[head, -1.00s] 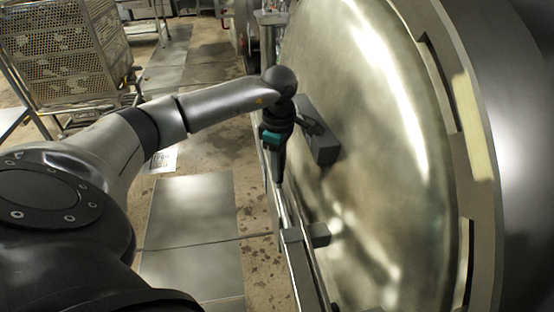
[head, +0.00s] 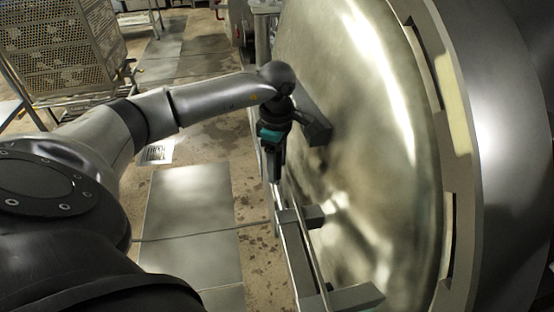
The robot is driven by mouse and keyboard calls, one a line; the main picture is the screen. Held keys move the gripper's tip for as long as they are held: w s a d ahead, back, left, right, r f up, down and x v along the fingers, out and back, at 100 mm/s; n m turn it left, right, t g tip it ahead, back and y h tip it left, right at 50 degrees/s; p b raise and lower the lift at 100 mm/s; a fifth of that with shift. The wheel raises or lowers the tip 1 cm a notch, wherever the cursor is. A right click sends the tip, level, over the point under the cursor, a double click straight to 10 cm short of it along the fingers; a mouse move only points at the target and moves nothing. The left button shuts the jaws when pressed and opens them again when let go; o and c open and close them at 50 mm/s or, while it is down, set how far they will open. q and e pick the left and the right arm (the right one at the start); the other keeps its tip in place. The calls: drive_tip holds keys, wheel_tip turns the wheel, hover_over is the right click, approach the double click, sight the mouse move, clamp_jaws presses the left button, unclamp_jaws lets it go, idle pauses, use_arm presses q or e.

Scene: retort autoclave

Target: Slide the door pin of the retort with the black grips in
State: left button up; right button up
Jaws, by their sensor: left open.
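The retort's big round metal door (head: 370,130) fills the right half of the head view, set against the thick grey ring (head: 460,190) of the retort body. A long rail (head: 297,250) runs along the door's front, held off it by grey blocks (head: 312,214). My left gripper (head: 275,172) points down in front of the door, beside the upper end of the rail. It is open, and I see nothing held in it; whether it touches the rail cannot be told. I cannot make out the door pin or black grips. My right gripper is not in view.
A wheeled rack with perforated metal panels (head: 62,50) stands at the upper left. Metal floor plates (head: 190,225) and a floor drain (head: 157,151) lie on the stained floor left of the door.

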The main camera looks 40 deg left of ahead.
use_arm(q)
drive_tip(key=shift+r, duration=0.1)
wheel_tip(320, 180, up, 15)
drive_tip(key=shift+r+b, duration=0.1)
drive_tip(key=shift+b, duration=0.5)
idle(0.3)
